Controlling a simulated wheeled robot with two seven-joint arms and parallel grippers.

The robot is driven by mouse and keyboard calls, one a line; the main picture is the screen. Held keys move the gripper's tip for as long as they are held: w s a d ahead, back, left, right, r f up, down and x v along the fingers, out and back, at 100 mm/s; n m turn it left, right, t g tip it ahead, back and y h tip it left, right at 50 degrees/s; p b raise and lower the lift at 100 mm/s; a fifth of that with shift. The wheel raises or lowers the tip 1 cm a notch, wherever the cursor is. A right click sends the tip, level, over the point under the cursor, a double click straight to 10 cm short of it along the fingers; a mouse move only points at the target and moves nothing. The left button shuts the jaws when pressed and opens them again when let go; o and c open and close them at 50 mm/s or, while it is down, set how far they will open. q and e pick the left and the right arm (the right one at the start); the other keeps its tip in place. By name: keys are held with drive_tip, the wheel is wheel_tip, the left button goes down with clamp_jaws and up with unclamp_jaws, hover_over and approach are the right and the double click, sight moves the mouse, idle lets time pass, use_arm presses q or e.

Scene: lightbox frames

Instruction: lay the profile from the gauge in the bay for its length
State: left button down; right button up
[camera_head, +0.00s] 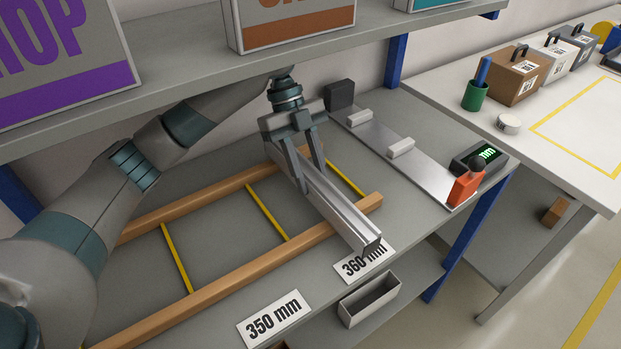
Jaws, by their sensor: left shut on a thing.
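My left gripper (312,182) is shut on a grey metal profile (343,216), with a finger on each side of it. The profile lies across the right part of a rack with two wooden rails (235,280) and yellow dividers (266,212). Its near end is just behind the 360 mm label (362,262); I cannot tell if it touches the rails. A 350 mm label (274,317) is further left. The gauge (426,178), a flat metal bed behind to the right, is empty. Its display (478,159) shows "mm"; the digits are hidden. My right gripper is not in view.
The gauge has an orange block with a black knob (465,188) and a dark end stop (339,94). An open grey bin (370,300) is below the front edge. A shelf with boxes (300,20) overhangs the back. The rack's left bays look empty.

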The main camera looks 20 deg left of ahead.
use_arm(q)
drive_tip(key=shift+f, duration=0.1)
idle(0.3)
drive_tip(key=c, duration=1.3)
unclamp_jaws()
drive_tip(key=shift+w+a+r, duration=0.15)
drive_tip(key=shift+a+r, duration=0.05)
drive_tip(key=shift+r, duration=0.3)
drive_tip(key=w+a+b, duration=0.1)
drive_tip(key=w+a, duration=0.1)
drive_tip(key=w+a+b, duration=0.1)
drive_tip(key=w+a, duration=0.1)
drive_tip(key=a, duration=0.1)
drive_tip(key=w+a, duration=0.2)
drive_tip(key=a, duration=0.1)
drive_tip(key=shift+w+a+r+b, duration=0.15)
drive_tip(key=shift+w+a+b, duration=0.15)
drive_tip(key=shift+b, duration=0.1)
drive_tip(key=shift+w+a, duration=0.4)
drive_tip(key=shift+a, duration=0.1)
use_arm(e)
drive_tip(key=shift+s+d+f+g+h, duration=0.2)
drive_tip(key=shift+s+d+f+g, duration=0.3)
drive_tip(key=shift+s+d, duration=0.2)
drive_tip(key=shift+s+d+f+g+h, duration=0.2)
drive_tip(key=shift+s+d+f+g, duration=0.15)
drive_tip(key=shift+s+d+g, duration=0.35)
